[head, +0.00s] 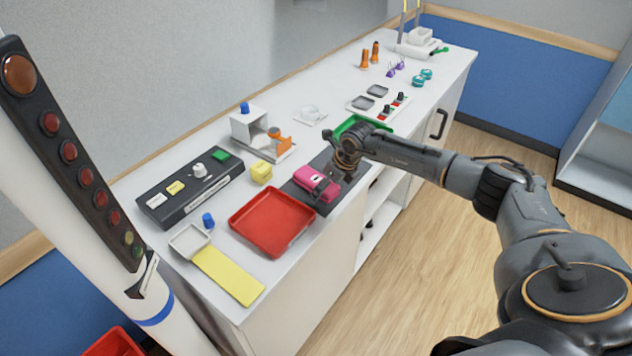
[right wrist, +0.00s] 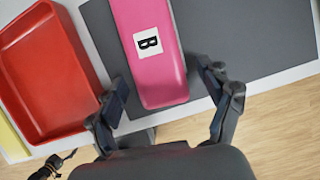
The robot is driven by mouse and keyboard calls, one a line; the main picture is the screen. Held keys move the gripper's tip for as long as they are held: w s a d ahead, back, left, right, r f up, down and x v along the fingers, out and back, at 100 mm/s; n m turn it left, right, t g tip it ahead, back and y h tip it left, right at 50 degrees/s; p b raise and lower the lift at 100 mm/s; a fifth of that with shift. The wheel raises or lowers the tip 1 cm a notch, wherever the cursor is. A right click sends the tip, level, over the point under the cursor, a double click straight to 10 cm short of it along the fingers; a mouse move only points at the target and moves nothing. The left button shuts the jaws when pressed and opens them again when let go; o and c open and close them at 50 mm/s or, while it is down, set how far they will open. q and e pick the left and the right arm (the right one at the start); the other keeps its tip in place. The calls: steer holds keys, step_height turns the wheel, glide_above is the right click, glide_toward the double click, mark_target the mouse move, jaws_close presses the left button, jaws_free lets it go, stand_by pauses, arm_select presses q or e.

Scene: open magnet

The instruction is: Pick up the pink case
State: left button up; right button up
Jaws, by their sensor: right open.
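The pink case (head: 317,181) lies on a dark grey mat (head: 296,196) on the white counter, right of the red tray. In the right wrist view the pink case (right wrist: 151,66) has a white label with a black letter B, and its near end points at my gripper. My right gripper (head: 335,184) is open at the case's near end. In the right wrist view its fingers (right wrist: 170,98) stand one on each side of that end, with no clear contact.
A red tray (head: 272,249) sits close to the left of the mat. The counter's front edge (head: 351,205) lies just beyond the mat, with wooden floor below.

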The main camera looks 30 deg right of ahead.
steer(key=shift+c, duration=0.2)
steer(key=c, duration=1.3)
steer(key=shift+o, duration=0.2)
steer(key=shift+r, duration=0.1)
